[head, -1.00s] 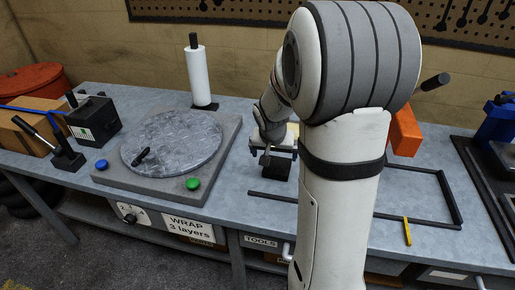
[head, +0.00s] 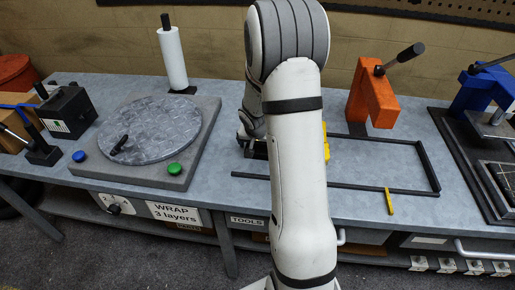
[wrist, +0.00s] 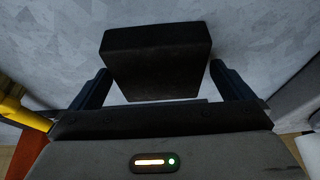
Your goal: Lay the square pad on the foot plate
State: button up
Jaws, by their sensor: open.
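A dark, thick square block (wrist: 155,52), which looks like the square pad, shows in the wrist view on the grey bench top. My gripper (wrist: 159,68) is open, with one finger on each side of the block's near part. I cannot tell whether the fingers touch it. In the head view my own arm hides the gripper and most of the block's spot. I cannot make out the foot plate for certain in either view.
A black bar frame (head: 385,186) lies on the bench, with a yellow piece (head: 389,201) at its front bar. An orange stand (head: 372,95) and a blue press (head: 485,88) are to the right. A turntable (head: 150,128) and a white roll (head: 173,58) are to the left.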

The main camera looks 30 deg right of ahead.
jog(key=shift+c, duration=0.2)
jog(key=c, duration=1.1)
jog(key=shift+o, duration=0.2)
notch_tip(320, 180, up, 10)
jog(key=p, duration=0.1)
